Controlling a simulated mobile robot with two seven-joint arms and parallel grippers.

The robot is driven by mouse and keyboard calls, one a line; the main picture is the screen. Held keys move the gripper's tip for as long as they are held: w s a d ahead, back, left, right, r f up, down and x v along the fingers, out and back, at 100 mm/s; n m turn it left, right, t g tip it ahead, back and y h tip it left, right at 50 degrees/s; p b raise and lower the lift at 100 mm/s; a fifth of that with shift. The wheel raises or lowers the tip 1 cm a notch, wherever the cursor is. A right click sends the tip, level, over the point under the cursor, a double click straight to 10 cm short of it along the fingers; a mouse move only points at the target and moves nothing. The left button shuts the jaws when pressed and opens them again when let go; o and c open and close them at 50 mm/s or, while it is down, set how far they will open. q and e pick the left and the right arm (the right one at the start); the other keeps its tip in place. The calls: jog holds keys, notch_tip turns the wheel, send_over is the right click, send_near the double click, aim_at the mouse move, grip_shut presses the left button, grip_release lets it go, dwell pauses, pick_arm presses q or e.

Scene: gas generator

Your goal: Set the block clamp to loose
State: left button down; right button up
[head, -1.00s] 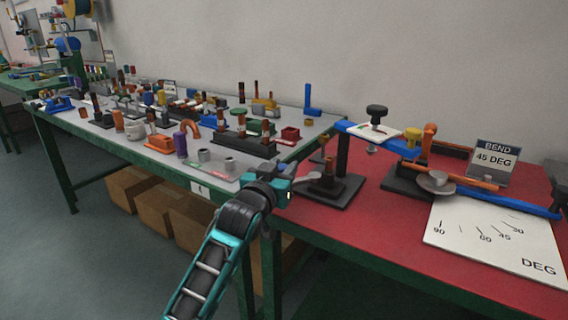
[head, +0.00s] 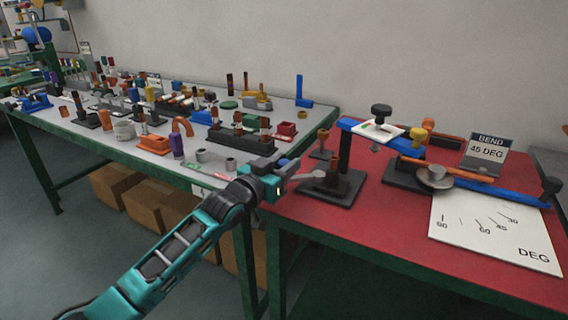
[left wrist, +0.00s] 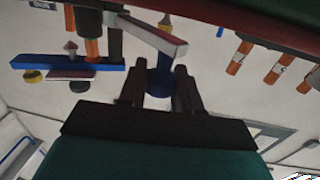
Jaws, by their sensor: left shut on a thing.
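My left gripper (head: 287,183) is at the left edge of the red table, shut on the end of a grey lever (head: 310,175). The lever reaches right towards a fixture (head: 328,192) with a black base and brown posts; I take this to be the block clamp, but no label shows on it. In the left wrist view the lever (left wrist: 150,33) runs from the upper left to a dark blue knob (left wrist: 159,82) between my fingers. The fingers partly hide the knob. My right gripper is not in view.
Right of it stands a bender with a blue bar (head: 505,189), a black knob (head: 381,111) on a white plate and a sign (head: 486,152) reading BEND 45 DEG. A white angle board (head: 495,232) lies in front. The grey table (head: 70,128) at left is crowded.

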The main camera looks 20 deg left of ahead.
pick_arm(q)
jog(key=shift+w+a+r+h, duration=0.1)
jog(key=shift+w+r+h, duration=0.15)
jog(key=shift+r, duration=0.2)
dwell(0.3)
jog(key=c, duration=1)
grip_release()
jog(key=shift+s+m, duration=0.1)
jog(key=shift+m, duration=0.2)
jog(key=shift+o, duration=0.8)
jog(key=shift+f, duration=0.25)
jog(key=shift+s+a, duration=0.2)
jog(key=shift+s, duration=0.4)
jog(key=p+v, duration=0.2)
jog(key=v, duration=0.9)
jog(key=shift+s+a, duration=0.2)
jog(key=shift+s, duration=0.1)
jog(key=shift+c, duration=0.2)
